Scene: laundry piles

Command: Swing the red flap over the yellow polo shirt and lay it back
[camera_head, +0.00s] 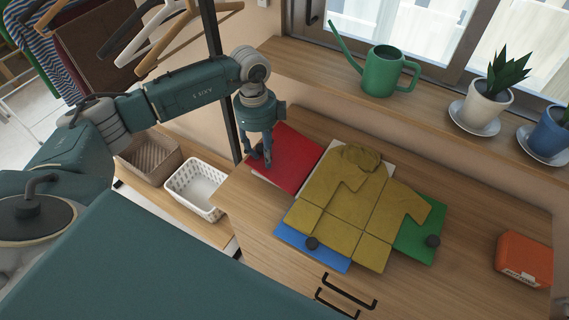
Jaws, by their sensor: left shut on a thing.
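A yellow polo shirt (345,205) lies spread on a folding board on the wooden table (480,215). The board's red flap (295,158) lies out to the left of the shirt, a blue flap (318,252) shows at the front and a green flap (418,228) at the right, both partly under the shirt. My left gripper (259,163) points down at the left edge of the red flap and is shut on it. Its fingertips are small in the picture. My right gripper is not in view.
A white basket (176,189) and a brown basket (136,171) stand left of the table. An orange box (524,258) sits at the right. A green watering can (380,70) and potted plants stand on the ledge behind. Hangers hang at the upper left.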

